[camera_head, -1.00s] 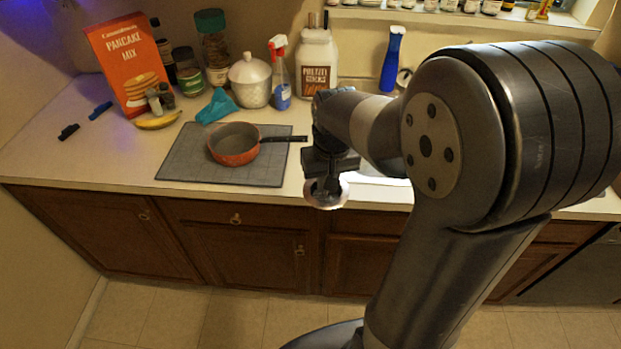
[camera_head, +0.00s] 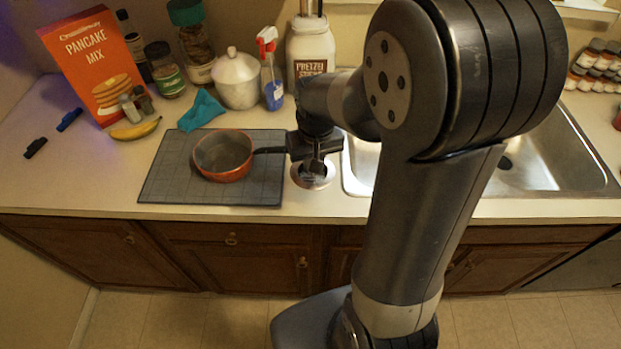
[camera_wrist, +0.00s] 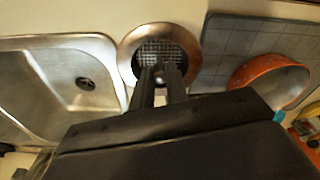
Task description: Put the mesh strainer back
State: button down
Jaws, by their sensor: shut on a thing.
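The mesh strainer (camera_wrist: 131,48) is a round metal disc with a broad shiny rim and a dark mesh centre. My gripper (camera_wrist: 160,76) is shut on it near the mesh centre in the wrist view. In the head view the strainer (camera_head: 313,179) shows just below my gripper (camera_head: 314,166), between the grey mat and the sink (camera_head: 352,165). The gripper hides part of it. I cannot tell whether it touches the counter. The sink's dark drain (camera_head: 505,162) shows at the right, and it also shows in the wrist view (camera_wrist: 84,84).
An orange pan (camera_head: 222,158) sits on the grey mat (camera_head: 165,185), its handle reaching close to my gripper. A pancake mix box (camera_head: 95,65), jars, a white lidded pot (camera_head: 238,80), a spray bottle (camera_head: 270,75) and a pretzel jar (camera_head: 310,50) stand behind.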

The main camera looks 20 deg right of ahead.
aim_at(315, 177)
jog(key=shift+f+p, duration=0.35)
jog(key=shift+f, duration=3.15)
jog(key=shift+f, duration=0.1)
jog(key=shift+f, duration=0.15)
jog(key=c, duration=1.4)
grip_release()
jog(key=r, duration=0.4)
jog(key=s+r+b, duration=0.1)
jog(key=r, duration=0.7)
jog(key=shift+s+r+b, duration=0.2)
jog(key=shift+b, duration=0.1)
jog(key=f, duration=0.4)
jog(key=w+f, duration=0.1)
jog(key=f, duration=0.3)
jog(key=f+p, duration=0.1)
jog(key=f, duration=0.3)
jog(key=shift+w+f, duration=0.2)
jog(key=shift+w, duration=0.05)
jog(key=shift+r+p, duration=0.25)
jog(key=shift+p, duration=0.05)
